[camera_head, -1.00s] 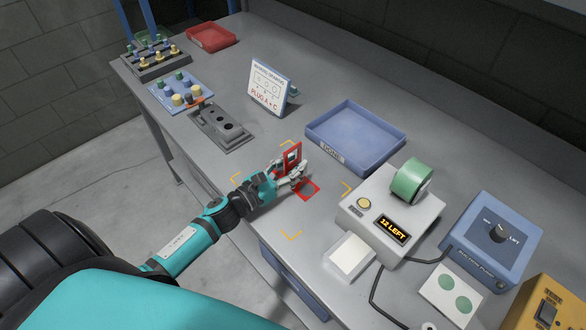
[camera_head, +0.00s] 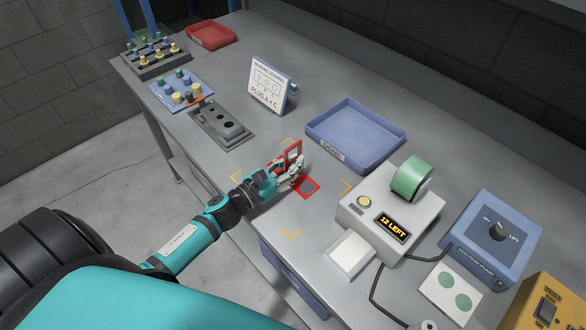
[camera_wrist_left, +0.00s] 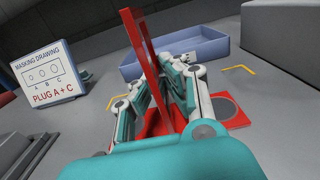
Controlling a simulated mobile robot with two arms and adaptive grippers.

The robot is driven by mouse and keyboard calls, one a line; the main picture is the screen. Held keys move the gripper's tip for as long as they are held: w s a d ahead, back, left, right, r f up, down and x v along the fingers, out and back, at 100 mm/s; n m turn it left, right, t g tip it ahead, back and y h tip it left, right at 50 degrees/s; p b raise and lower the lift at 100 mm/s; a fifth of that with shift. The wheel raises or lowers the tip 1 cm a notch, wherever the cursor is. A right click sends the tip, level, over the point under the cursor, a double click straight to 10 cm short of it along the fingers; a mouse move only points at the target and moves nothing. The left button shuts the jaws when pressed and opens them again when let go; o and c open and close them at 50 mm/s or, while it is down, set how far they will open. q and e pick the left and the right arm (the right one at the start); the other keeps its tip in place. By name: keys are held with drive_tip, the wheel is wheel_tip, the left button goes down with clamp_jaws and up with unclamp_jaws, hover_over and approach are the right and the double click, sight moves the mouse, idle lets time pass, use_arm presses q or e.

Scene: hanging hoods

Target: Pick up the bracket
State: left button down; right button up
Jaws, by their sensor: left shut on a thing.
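The bracket (camera_head: 292,151) is a red upright plate with an opening, standing above the yellow-cornered area of the bench. In the left wrist view the bracket (camera_wrist_left: 146,55) rises tilted between the two fingers (camera_wrist_left: 165,90). I cannot tell whether the bracket touches the bench. My right gripper is not in view.
A blue tray (camera_head: 328,155) stands behind the gripper. A grey device (camera_head: 410,213) with a green roll is to the right. A masking drawing sign (camera_head: 268,86) and a grey block with holes (camera_head: 222,126) stand to the left.

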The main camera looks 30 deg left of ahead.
use_arm(q)
drive_tip(key=shift+r, duration=0.15)
drive_tip(key=shift+r, duration=0.5)
wheel_tip(320, 180, up, 2)
drive_tip(key=shift+r, duration=0.2)
drive_tip(key=shift+s+r+b, duration=0.7)
drive_tip(key=shift+s+b, duration=1.5)
drive_tip(key=shift+s, duration=5.8)
drive_tip(key=w+d+r+n+t+y, duration=0.1)
drive_tip(key=d+n+y, duration=0.2)
drive_tip(key=d+y, duration=0.2)
drive_tip(key=shift+d+r+n+y, duration=0.2)
drive_tip(key=shift+d+n+y, duration=0.2)
drive_tip(key=shift+d, duration=0.5)
drive_tip(key=shift+w, duration=0.2)
